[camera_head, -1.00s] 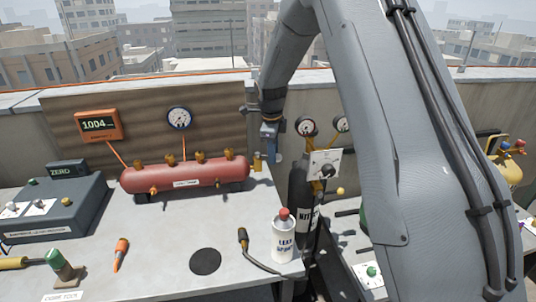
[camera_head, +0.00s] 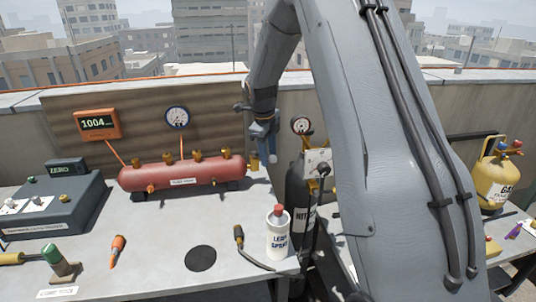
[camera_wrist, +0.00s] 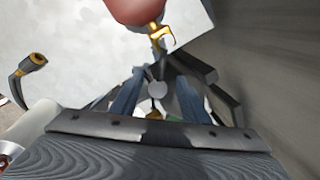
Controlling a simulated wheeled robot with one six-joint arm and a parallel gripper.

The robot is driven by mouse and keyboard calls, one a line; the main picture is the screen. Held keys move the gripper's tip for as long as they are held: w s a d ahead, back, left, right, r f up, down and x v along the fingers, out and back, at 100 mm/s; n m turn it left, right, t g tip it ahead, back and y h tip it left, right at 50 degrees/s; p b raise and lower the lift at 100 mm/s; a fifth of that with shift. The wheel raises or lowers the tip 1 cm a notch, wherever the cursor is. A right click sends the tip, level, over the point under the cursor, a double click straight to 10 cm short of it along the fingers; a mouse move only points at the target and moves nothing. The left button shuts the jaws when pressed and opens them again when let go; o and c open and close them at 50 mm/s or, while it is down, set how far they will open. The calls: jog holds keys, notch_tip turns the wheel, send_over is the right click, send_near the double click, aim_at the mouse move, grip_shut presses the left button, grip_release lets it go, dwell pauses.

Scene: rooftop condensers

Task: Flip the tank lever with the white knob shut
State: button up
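The red tank (camera_head: 180,174) lies across the bench with brass fittings on it. My gripper (camera_head: 264,150) hangs just off the tank's right end, pointing down. In the wrist view, its two bluish fingers (camera_wrist: 160,98) are spread apart. A small pale round piece (camera_wrist: 157,94) shows between them, apart from both; it may be the white knob, but its lever is not clear. The tank's end (camera_wrist: 136,10) and a brass fitting (camera_wrist: 158,36) show beyond the fingers. In the head view I cannot make out a white-knobbed lever by the gripper.
A dark cylinder (camera_head: 299,200) with a gauge (camera_head: 301,125) is just right of the gripper. A wall (camera_head: 220,128) runs behind. The grey console (camera_head: 50,209) is at left.

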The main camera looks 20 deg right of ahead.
jog(key=shift+r, duration=0.1)
notch_tip(320, 180, up, 8)
jog(key=s+a+b, duration=0.1)
jog(key=b, duration=0.1)
jog(key=shift+f, duration=0.25)
jog(key=shift+a, duration=0.1)
